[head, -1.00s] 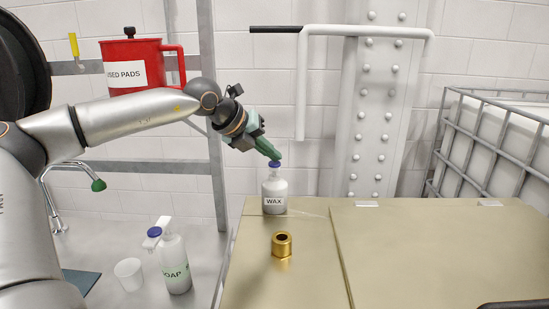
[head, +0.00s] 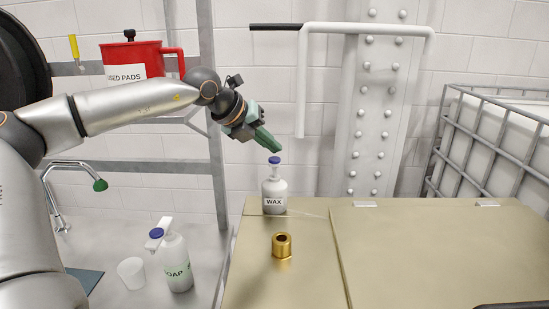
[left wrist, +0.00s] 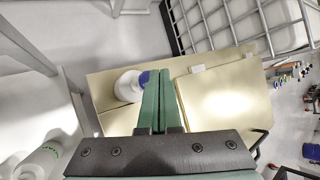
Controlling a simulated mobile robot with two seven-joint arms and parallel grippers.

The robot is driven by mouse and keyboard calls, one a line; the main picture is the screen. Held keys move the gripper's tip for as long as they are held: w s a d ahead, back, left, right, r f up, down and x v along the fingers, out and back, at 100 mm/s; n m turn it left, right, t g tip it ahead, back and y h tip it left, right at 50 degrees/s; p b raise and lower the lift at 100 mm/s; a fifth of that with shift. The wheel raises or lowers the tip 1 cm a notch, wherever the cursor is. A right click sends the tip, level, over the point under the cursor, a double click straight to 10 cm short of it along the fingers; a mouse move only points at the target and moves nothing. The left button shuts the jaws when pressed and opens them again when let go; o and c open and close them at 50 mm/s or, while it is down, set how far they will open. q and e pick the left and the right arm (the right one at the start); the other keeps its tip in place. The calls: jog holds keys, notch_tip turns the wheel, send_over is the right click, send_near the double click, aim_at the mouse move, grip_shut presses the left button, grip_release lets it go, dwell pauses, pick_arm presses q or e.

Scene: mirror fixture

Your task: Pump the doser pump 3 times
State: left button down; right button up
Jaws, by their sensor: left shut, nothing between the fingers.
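A white pump bottle labelled WAX (head: 274,190) stands upright at the back left of the beige worktop, with a blue pump head (head: 274,160) on top. My left gripper (head: 277,149) has green fingers, shut and empty, slanting down just above the blue head. A small gap seems to show between them. In the left wrist view, my shut fingers (left wrist: 161,75) partly cover the blue head, and the white bottle (left wrist: 127,86) shows to their left. A second pump bottle labelled SOAP (head: 177,262), also with a blue top, stands at the lower left. My right gripper is not in view.
A brass ring (head: 282,245) sits on the worktop (head: 250,285) in front of the WAX bottle. A white cup (head: 131,272) stands by the SOAP bottle. A red can (head: 150,60) is on the rack behind my arm. A white pipe (head: 300,95) hangs at the back.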

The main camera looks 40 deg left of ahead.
aim_at(271, 160)
pick_arm(q)
jog(key=shift+r+p, duration=1.8)
jog(key=shift+r, duration=0.8)
jog(key=shift+f, duration=0.1)
dwell(0.5)
